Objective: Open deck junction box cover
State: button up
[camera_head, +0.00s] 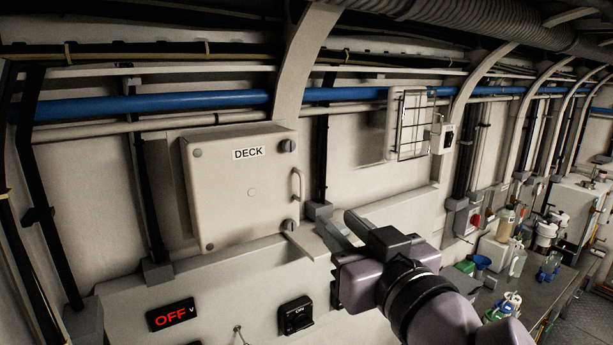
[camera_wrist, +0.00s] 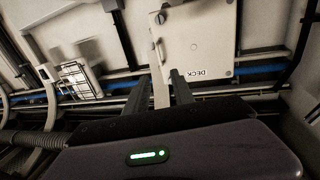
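The deck junction box (camera_head: 225,190) is a beige wall box with a DECK label; its cover is shut. A pale handle (camera_head: 298,185) stands on the cover's right side, between an upper dark knob (camera_head: 288,146) and a lower dark knob (camera_head: 290,224). My gripper (camera_head: 335,223) is right of and below the box, apart from the handle, with its fingers spread and empty. In the wrist view, the box (camera_wrist: 205,35) appears upside down beyond my gripper (camera_wrist: 168,75); the handle (camera_wrist: 160,50) shows near the fingertips' line of sight.
A wire-fronted wall unit (camera_head: 412,124) is to the right. A bench with bottles (camera_head: 505,225) stands farther right. A blue pipe (camera_head: 150,103) runs above the box.

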aim_at(303, 188)
jog(key=x, duration=1.5)
jog(key=shift+f, duration=0.1)
jog(key=shift+d, duration=0.1)
jog(key=shift+c, duration=0.2)
grip_shut()
